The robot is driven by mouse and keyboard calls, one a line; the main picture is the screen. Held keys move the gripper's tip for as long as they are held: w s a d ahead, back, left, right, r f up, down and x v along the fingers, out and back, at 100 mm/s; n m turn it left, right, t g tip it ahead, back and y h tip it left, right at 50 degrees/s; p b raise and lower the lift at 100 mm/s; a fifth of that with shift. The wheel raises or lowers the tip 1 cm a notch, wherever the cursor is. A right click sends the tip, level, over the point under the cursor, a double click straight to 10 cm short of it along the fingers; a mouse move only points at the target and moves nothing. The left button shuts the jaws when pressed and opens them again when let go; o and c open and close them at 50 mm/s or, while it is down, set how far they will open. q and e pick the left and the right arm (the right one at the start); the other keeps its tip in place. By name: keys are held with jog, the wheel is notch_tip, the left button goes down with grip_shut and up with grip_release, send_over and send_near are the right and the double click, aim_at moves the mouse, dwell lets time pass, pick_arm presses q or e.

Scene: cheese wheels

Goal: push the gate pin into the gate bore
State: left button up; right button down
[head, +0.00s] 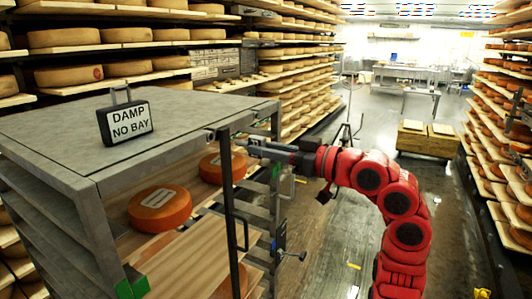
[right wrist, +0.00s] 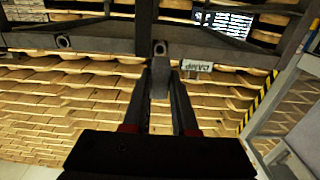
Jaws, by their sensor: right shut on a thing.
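My right gripper (head: 255,148) reaches in from the right at the top front corner of the grey rack. In the right wrist view its two fingers (right wrist: 160,92) are shut on a grey block-like piece, which I take to be the gate pin (right wrist: 160,77). Just beyond the pin, a dark frame bar has a round bore (right wrist: 160,48), roughly in line with it. A second round hole (right wrist: 63,42) sits further left on the bar. Whether the pin tip touches the bore is hidden. My left gripper is not in view.
A small label (right wrist: 197,66) hangs right of the bore. The aisle floor (head: 340,225) is mostly clear.

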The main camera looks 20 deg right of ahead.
aim_at(242, 144)
jog(key=b+x, duration=0.1)
jog(key=x, duration=0.2)
jog(key=shift+f, duration=0.2)
jog(key=shift+b+x, duration=0.3)
jog(key=shift+x, duration=1.05)
jog(key=shift+r, duration=0.15)
jog(key=shift+b, duration=0.35)
jog(key=shift+b, duration=0.35)
jog(key=shift+b, duration=0.3)
jog(key=shift+b+x, duration=0.7)
jog(key=shift+x, duration=1.15)
